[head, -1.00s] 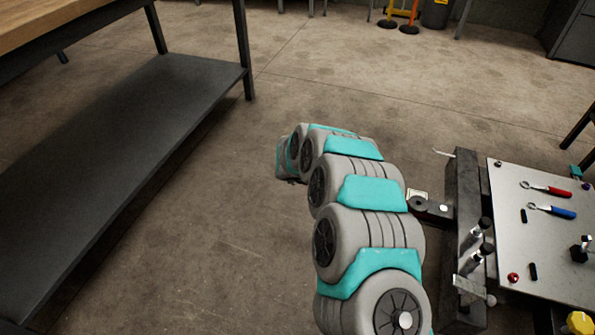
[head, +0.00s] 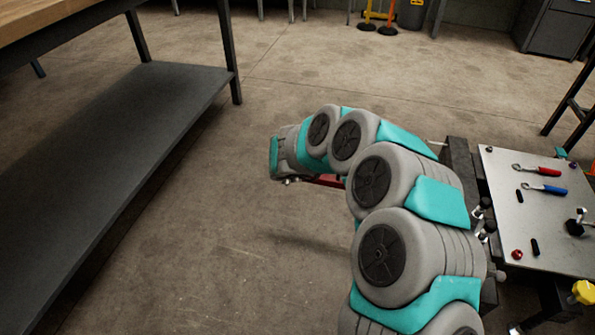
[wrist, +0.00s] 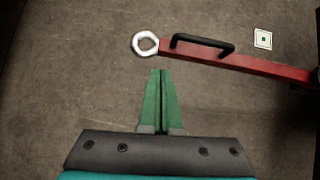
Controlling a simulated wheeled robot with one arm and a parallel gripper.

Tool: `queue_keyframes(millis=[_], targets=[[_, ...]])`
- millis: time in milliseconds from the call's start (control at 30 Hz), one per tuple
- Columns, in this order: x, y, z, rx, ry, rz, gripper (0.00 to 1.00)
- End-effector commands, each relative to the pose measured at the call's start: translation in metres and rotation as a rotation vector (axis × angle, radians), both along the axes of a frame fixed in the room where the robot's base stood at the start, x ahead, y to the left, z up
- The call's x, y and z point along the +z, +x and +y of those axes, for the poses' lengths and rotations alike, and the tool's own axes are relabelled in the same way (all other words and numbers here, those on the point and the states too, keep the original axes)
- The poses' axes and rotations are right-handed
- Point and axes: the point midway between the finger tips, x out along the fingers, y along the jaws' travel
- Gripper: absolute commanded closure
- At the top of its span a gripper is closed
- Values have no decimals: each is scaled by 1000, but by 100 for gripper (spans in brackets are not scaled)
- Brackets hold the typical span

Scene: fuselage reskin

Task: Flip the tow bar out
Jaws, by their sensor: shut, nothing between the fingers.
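The tow bar (wrist: 270,67) is a red bar with a pale ring (wrist: 145,43) at its left end and a black handle (wrist: 203,40) along its upper side. In the wrist view it lies across the upper right, and its right end runs to a dark part at the picture's edge. In the head view only a bit of red bar (head: 328,181) shows under my arm. My gripper (wrist: 161,72) has green fingers, shut and empty, pointing at the bar just below the ring and left end. A small gap shows in the picture between fingertips and bar.
A small white marker (wrist: 263,39) lies beyond the bar. A grey-topped cart (head: 530,215) with wrenches and small parts stands at the right. A workbench with a dark lower shelf (head: 110,150) stands at the left. Open concrete floor lies between them.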

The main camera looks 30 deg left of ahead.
Motion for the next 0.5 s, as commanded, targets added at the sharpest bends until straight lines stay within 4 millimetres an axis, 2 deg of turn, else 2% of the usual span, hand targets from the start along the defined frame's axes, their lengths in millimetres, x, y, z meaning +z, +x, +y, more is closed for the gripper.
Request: queue_keyframes(millis=[33, 233, 500], targets=[[8, -5, 0, 2, 4, -1, 100], [26, -19, -3, -1, 1, -2, 100], [35, -28, -5, 1, 1, 0, 100]])
